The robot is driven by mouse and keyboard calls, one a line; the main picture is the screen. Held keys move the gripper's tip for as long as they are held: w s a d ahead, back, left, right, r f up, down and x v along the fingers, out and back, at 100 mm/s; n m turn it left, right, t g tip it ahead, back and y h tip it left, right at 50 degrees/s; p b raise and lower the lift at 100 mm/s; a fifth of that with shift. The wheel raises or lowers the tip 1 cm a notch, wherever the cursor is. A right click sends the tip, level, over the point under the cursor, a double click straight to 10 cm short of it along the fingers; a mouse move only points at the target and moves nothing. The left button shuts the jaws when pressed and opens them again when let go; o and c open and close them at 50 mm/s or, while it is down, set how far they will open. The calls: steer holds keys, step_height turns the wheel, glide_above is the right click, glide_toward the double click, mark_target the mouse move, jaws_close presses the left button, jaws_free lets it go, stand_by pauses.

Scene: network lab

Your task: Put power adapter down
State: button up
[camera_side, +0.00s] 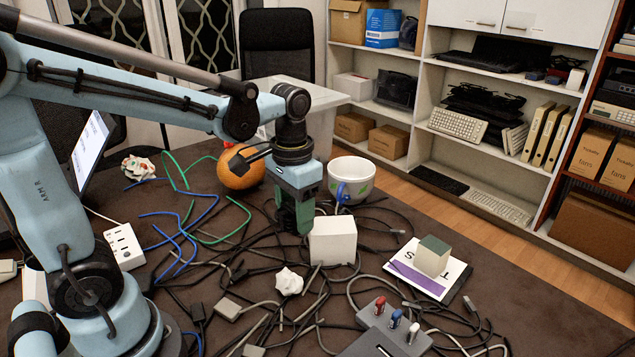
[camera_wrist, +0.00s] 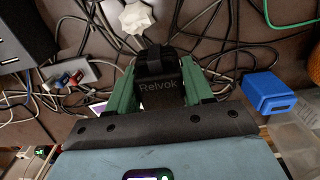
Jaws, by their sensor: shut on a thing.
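My gripper (camera_side: 295,220) points down over the cable-strewn table, with its green fingers shut. In the wrist view, the fingers (camera_wrist: 157,93) close on a black block marked "Relvok", which looks like the power adapter (camera_wrist: 160,88). In the side view it shows only as a dark shape between the fingers (camera_side: 285,211). Its lower end is hard to make out, so I cannot tell whether it touches the table. A white box (camera_side: 333,241) stands just right of the fingertips in the side view.
Tangled cables surround the gripper. An orange ball-like object (camera_side: 240,168) and a white mug (camera_side: 352,178) stand behind. A crumpled paper (camera_side: 288,281) lies in front. A grey-green cube (camera_side: 433,256) sits on papers to the right.

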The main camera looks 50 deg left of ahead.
glide_above(277, 239)
step_height(277, 239, down, 7)
steer(key=shift+r, duration=0.1)
steer(key=shift+f, duration=2.1)
steer(key=shift+f, duration=0.1)
steer(key=o, duration=1.2)
steer(key=shift+c, duration=0.2)
